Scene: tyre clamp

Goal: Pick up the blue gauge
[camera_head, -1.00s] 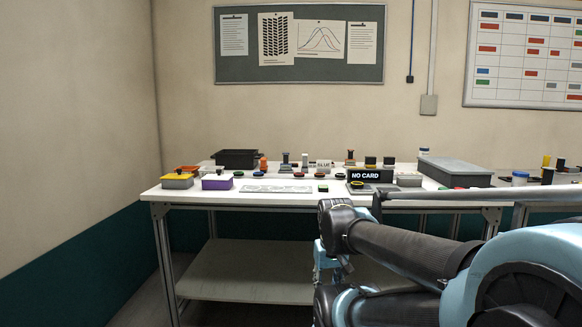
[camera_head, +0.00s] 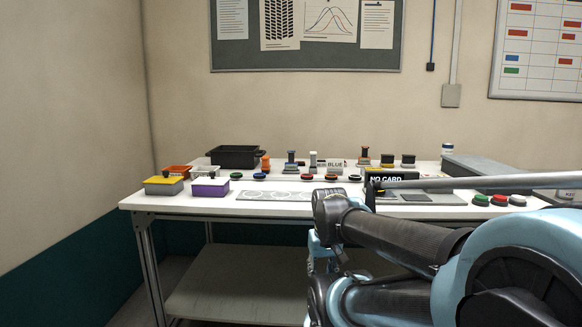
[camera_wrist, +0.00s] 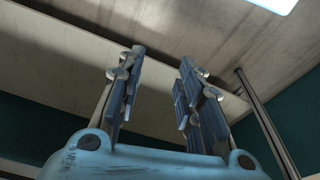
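I cannot say for certain which item is the blue gauge. A blue-grey upright piece with a knob and wide foot (camera_head: 291,161) stands at the back of the white table (camera_head: 225,209) in the head view. Two low dark-blue discs also lie there, one left (camera_head: 259,176) and one right (camera_head: 354,177). A small sign with the word BLUE (camera_head: 331,163) stands behind the discs. My gripper's two fingers (camera_wrist: 161,58) are apart and empty in the wrist view, with the underside of a surface beyond them. My arm hangs in front of the table.
A yellow-topped box (camera_head: 164,186) and purple box (camera_head: 210,187) stand at the left, with a black bin (camera_head: 234,157) behind. A NO CARD display (camera_head: 387,178) is right of centre. A lower shelf (camera_head: 240,296) spans beneath the tabletop.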

